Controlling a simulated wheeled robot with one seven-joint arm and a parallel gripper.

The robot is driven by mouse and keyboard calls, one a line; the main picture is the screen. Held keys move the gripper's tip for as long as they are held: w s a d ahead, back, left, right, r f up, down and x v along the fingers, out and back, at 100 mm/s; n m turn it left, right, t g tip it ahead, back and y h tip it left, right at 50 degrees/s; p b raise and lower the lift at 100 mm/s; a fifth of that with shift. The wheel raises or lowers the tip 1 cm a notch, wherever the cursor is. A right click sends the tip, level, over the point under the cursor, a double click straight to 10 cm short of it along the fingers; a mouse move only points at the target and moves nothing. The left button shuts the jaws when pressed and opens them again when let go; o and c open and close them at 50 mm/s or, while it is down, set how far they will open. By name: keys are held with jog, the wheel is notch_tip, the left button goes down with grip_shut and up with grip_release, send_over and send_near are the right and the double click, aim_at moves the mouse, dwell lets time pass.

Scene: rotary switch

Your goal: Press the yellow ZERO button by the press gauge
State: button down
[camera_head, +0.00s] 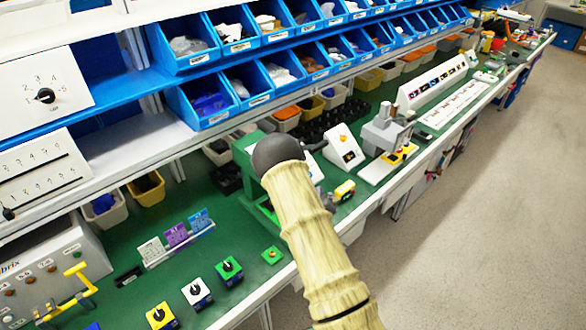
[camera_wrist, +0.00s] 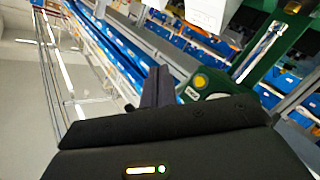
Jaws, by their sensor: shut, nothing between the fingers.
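The yellow button (camera_wrist: 200,82) shows in the wrist view on the rounded green base of the press (camera_wrist: 288,35), with a small label (camera_wrist: 192,93) beside it that is too small to read. My gripper (camera_wrist: 158,72) is shut and empty. Its dark fingers are to the left of the button in the wrist view and appear apart from it. In the head view my arm covers much of the green press (camera_head: 247,146), and my gripper and this button cannot be made out there. The gauge is not clearly seen.
Rotary switches on yellow (camera_head: 160,315), white (camera_head: 196,292) and green (camera_head: 228,270) blocks stand at the front of the green bench. A small green button box (camera_head: 273,255) is near the edge. Blue bins (camera_head: 205,105) line the shelves above. The aisle floor (camera_head: 490,200) is clear.

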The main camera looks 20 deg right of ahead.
jog(key=n+t, duration=0.1)
jog(key=n+t+p, duration=0.1)
jog(key=shift+s+a+r+n+t, duration=0.1)
jog(key=shift+s+n+t, duration=0.2)
jog(key=shift+s+n, duration=0.1)
jog(key=shift+w, duration=0.1)
jog(key=w+a+b, duration=0.1)
jog(key=w+a, duration=0.3)
jog(key=w, duration=0.3)
jog(key=shift+w, duration=0.35)
jog(key=shift+a+b, duration=0.1)
jog(key=shift+b, duration=0.25)
dwell(1.6)
jog(key=shift+w+a+b, duration=0.15)
jog(key=shift+w+b, duration=0.2)
jog(key=shift+w, duration=0.05)
